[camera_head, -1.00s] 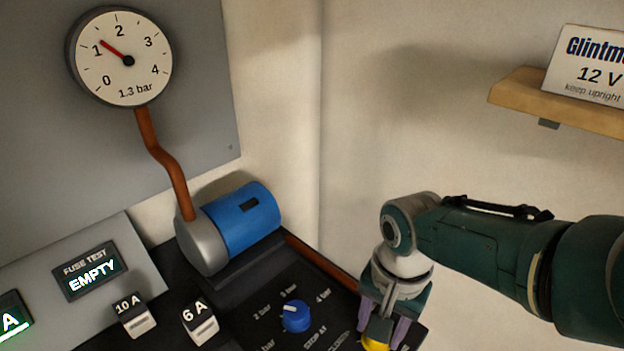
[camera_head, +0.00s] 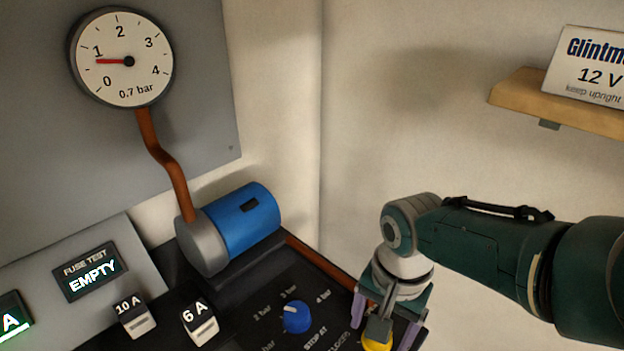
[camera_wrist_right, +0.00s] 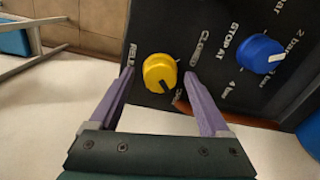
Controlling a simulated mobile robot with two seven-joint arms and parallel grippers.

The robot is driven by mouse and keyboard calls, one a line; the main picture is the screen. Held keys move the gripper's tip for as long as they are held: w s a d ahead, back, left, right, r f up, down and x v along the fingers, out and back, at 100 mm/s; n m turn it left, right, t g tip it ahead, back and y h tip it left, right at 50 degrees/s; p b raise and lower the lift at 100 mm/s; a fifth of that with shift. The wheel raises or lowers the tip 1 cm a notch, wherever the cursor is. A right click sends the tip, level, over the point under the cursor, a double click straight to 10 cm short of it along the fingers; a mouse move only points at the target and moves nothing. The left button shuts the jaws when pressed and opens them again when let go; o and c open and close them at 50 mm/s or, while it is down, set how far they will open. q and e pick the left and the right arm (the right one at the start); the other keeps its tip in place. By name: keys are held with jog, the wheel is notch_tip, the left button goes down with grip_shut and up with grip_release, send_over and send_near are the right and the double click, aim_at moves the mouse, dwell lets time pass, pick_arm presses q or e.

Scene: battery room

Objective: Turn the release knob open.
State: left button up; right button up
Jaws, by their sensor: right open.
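The yellow release knob (camera_wrist_right: 158,72) sits on the dark panel (camera_wrist_right: 205,18) in the right wrist view, with a small dark and pale mark on its lower side. A "CLOSED" label is above right of it; lettering at its lower right is partly hidden. In the head view the knob (camera_head: 377,344) is cut by the bottom edge. My right gripper (camera_head: 382,326) is over it, fingers apart. In the right wrist view, the purple fingers of this gripper (camera_wrist_right: 160,77) stand either side of the knob with gaps. The round gauge (camera_head: 121,58) reads 0.7 bar. My left gripper is out of view.
A blue "STOP AT" knob (camera_head: 297,317) is beside the release knob. A blue and grey cylinder (camera_head: 238,222) and two fuse blocks, 10 A (camera_head: 136,316) and 6 A (camera_head: 200,321), stand left. A wooden shelf (camera_head: 540,98) is at upper right.

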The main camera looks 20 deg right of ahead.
notch_tip(320, 180, up, 8)
jog(key=p, duration=0.6)
jog(key=shift+s+d+r, duration=0.1)
jog(key=shift+r, duration=0.1)
jog(key=shift+r+p, duration=0.5)
jog(key=shift+r, duration=0.25)
jog(key=shift+s, duration=0.1)
